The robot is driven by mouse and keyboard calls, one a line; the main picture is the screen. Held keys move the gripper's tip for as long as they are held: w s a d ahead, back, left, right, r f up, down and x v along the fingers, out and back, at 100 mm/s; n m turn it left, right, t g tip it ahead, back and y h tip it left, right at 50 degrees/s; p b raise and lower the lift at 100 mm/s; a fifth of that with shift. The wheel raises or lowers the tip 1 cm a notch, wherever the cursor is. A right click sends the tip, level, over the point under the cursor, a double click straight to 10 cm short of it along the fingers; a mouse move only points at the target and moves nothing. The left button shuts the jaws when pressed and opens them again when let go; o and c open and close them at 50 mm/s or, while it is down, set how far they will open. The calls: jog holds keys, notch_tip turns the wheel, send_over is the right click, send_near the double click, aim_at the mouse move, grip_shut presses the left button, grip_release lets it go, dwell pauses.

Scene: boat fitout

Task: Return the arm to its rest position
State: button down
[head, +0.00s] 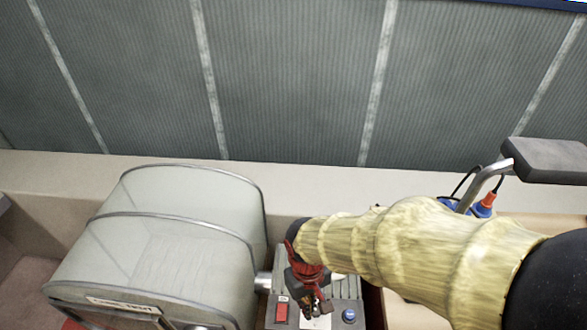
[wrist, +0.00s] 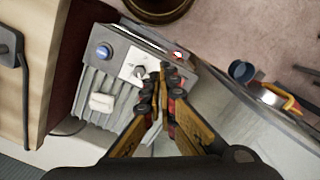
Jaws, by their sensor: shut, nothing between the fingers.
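My arm, in a yellowish sleeve, reaches in from the right in the head view. My gripper (head: 318,304) points down over a grey control box. In the wrist view my gripper (wrist: 161,75) is shut and empty, with its fingertips together in front of the box's white plate. The grey control box (wrist: 118,62) has a blue button (wrist: 103,52), a dark knob (wrist: 139,72) on the white plate and ribbed sides. In the head view the box shows a red switch (head: 281,313) and a blue button (head: 348,315). I cannot tell whether the fingertips touch the box.
A translucent ribbed hood (head: 160,245) stands close left of the box. A padded metal arm (head: 545,160) and a blue-and-red item (head: 484,207) are at right. A grey panelled wall (head: 290,80) rises behind a pale ledge (head: 330,195). Blue and yellow-handled items (wrist: 272,95) lie right of the box.

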jog(key=s+d+r+m+t, duration=0.1)
jog(key=d+r+m+t, duration=0.1)
jog(key=d+r, duration=0.5)
jog(key=s+d+r+m+t+b, duration=0.1)
jog(key=d+r+m+t, duration=0.2)
jog(key=d+r, duration=0.5)
notch_tip(320, 180, up, 6)
jog(key=shift+s+d+f+t, duration=0.25)
jog(key=shift+s+t, duration=0.15)
jog(key=shift+t, duration=0.3)
jog(key=shift+a, duration=0.1)
